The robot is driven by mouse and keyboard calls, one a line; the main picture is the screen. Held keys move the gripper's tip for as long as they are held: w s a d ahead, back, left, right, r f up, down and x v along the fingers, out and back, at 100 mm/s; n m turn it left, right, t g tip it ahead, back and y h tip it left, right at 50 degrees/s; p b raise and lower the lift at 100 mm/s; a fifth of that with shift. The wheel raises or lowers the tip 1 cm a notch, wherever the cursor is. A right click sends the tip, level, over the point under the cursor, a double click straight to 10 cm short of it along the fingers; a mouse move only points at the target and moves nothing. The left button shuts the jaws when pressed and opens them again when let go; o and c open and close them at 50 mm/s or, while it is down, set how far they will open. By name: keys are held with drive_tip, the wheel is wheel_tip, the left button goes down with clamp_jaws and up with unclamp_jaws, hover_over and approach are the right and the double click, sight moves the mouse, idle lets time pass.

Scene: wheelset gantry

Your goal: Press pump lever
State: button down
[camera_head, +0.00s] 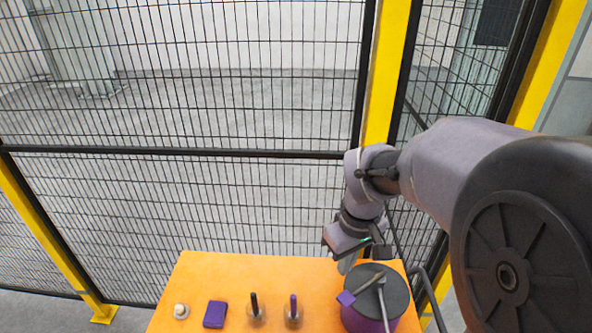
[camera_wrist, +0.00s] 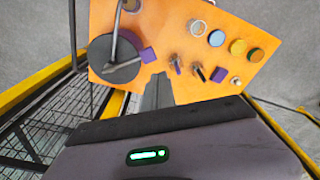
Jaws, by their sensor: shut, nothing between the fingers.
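The pump (camera_head: 367,316) is a purple cylinder with a dark grey round top, at the right end of the orange table. Its top also shows in the wrist view (camera_wrist: 98,52). A short bar, likely the pump lever (camera_head: 366,284), lies across the top and ends in a purple block (camera_head: 345,298) that sticks out past the left rim. The block also shows in the wrist view (camera_wrist: 148,55). My gripper (camera_head: 346,266) is shut and empty, pointing down just behind the pump. In the wrist view its fingertips (camera_wrist: 158,78) appear close to the block; contact cannot be told.
A light grey rod (camera_head: 383,304) rises from the pump top. Left on the orange table (camera_head: 215,270) stand two small posts (camera_head: 254,308), a purple box (camera_head: 214,314) and a pale knob (camera_head: 181,311). Several round pieces (camera_wrist: 238,47) show in the wrist view. A mesh fence (camera_head: 180,200) stands behind.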

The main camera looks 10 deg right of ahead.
sight(346, 297)
drive_tip(key=w+d+n+p, duration=0.1)
drive_tip(key=w+d+n+g+p, duration=0.1)
drive_tip(key=d, duration=0.1)
drive_tip(key=shift+w+f+p, duration=0.1)
drive_tip(key=shift+f+p, duration=0.05)
drive_tip(key=shift+p, duration=0.15)
wheel_tip(346, 297, down, 14)
drive_tip(key=shift+b, duration=1)
